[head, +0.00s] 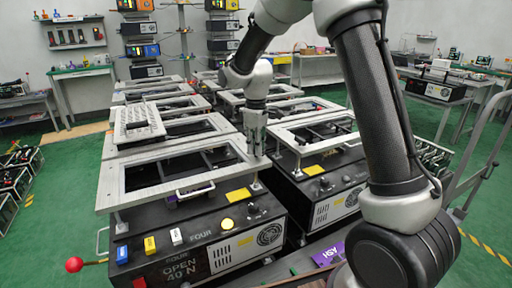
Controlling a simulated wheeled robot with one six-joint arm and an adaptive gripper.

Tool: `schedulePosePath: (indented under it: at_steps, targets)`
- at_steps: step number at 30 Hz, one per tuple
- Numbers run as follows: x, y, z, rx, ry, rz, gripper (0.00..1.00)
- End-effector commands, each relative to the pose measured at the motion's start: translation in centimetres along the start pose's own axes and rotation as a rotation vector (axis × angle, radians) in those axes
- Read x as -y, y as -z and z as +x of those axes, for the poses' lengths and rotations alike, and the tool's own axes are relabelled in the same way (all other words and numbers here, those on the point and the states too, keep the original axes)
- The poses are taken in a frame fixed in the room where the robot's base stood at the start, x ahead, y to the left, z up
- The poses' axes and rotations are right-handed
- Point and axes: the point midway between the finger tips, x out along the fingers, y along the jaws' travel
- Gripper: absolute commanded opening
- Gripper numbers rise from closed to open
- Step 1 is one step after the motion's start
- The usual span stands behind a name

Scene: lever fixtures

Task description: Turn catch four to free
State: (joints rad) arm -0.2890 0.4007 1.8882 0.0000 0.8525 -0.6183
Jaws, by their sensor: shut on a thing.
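A black box fixture (190,262) marked FOUR stands in front, its face also reading OPEN 40 N. A pale metal frame (118,190) sits on posts above it. My gripper (257,152) points down at the right edge of that frame, near its front right corner. It is shut on a small part there, which I take to be catch four. The fingers hide most of this part, and I cannot tell its position. A round yellow lamp (227,224) and blue, yellow and white blocks are on the fixture's top front.
A lever with a red ball (74,265) sticks out left of the fixture. A similar fixture (335,195) stands close on the right, with more rows behind. A light grid plate (138,124) lies on frames behind. Green floor (60,200) is open at left.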

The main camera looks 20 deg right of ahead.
Motion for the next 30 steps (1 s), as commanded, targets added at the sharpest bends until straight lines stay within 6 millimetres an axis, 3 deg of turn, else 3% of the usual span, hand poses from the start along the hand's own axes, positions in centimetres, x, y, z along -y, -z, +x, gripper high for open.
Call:
schedulePosePath:
  at_steps: [18, 30]
  targets:
    - [-0.02, -0.04, 0.00, 0.001, 0.000, -0.571, 0.00]
    - [-0.03, -0.04, 0.00, 0.001, 0.000, -0.812, 0.00]
